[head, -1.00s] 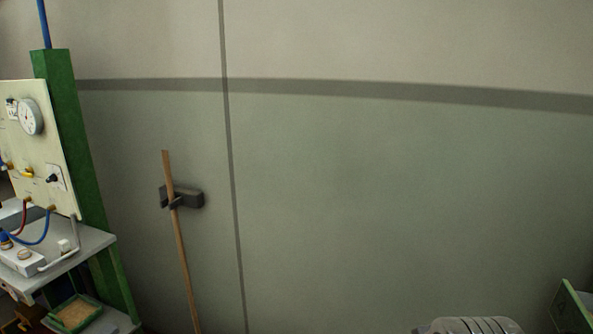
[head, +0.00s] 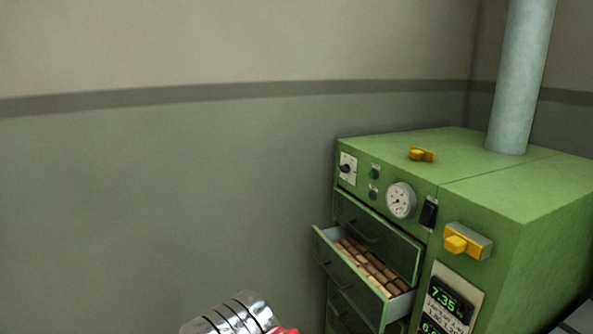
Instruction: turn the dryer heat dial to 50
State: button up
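The green dryer cabinet (head: 470,190) stands at the right in the head view. A small black knob on a white plate (head: 347,168), which looks like the heat dial, is at the upper left of its front. The marks on the plate are too small to read, so I cannot tell its setting. A round white gauge (head: 400,200) sits to the right of the knob. I cannot make out my gripper in this view. Nothing is seen touching the knob.
A drawer (head: 337,263) holding corks stands pulled out below the knob. A yellow handle (head: 457,243) and a digital display (head: 450,298) are on the right part. A ribbed silver shape (head: 230,316) with red beside it shows at the bottom edge. The wall at left is bare.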

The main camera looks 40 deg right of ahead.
aim_at(346, 169)
jog(key=z, duration=1.7)
jog(key=k, duration=0.65)
jog(key=u, duration=0.45)
jog(key=i, duration=1.2)
jog(key=u, duration=0.5)
